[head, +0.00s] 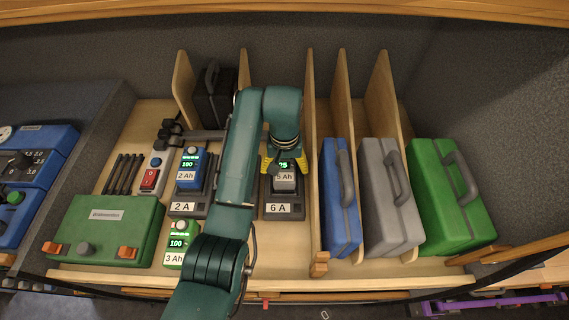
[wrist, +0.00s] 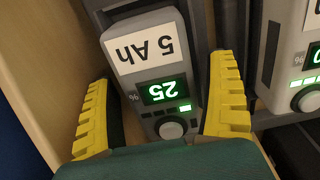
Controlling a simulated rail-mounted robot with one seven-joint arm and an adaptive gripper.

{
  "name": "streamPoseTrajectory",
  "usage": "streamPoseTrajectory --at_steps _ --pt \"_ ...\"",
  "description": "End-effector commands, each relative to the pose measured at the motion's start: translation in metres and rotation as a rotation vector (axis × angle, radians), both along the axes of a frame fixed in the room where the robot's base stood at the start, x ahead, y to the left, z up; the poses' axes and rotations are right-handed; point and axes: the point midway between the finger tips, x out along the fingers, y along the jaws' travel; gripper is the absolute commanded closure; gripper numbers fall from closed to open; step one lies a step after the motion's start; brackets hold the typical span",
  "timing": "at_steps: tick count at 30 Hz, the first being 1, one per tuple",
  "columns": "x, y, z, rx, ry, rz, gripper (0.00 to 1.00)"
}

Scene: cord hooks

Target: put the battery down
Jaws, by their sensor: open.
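The grey 5 Ah battery (head: 286,182) is at the 6 A charger (head: 284,210) in the head view, right of my arm. It also shows in the wrist view (wrist: 150,65), upside down, with a green display reading 25 and a round knob. My gripper (head: 284,163) is open above it. In the wrist view the yellow fingers of my gripper (wrist: 161,75) stand on either side of the battery, with a gap visible at the left finger. How fully the battery sits in the charger is hidden.
The blue 2 Ah battery (head: 190,167) is on the 2 A charger (head: 187,209); the green 3 Ah battery (head: 177,243) is nearer the front. A wooden divider (head: 310,150) stands close right of my gripper. Blue (head: 338,195), grey (head: 388,200) and green (head: 445,205) cases stand beyond.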

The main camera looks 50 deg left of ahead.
Motion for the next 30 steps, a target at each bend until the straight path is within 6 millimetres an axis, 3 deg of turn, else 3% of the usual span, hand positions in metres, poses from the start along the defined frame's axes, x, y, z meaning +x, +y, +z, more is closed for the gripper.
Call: streamPoseTrajectory --at_steps 22,30 --pt "0.000 0.000 0.108 0.001 -0.001 0.000 0.12" --pt "0.000 0.000 0.123 0.000 0.000 0.000 0.12"
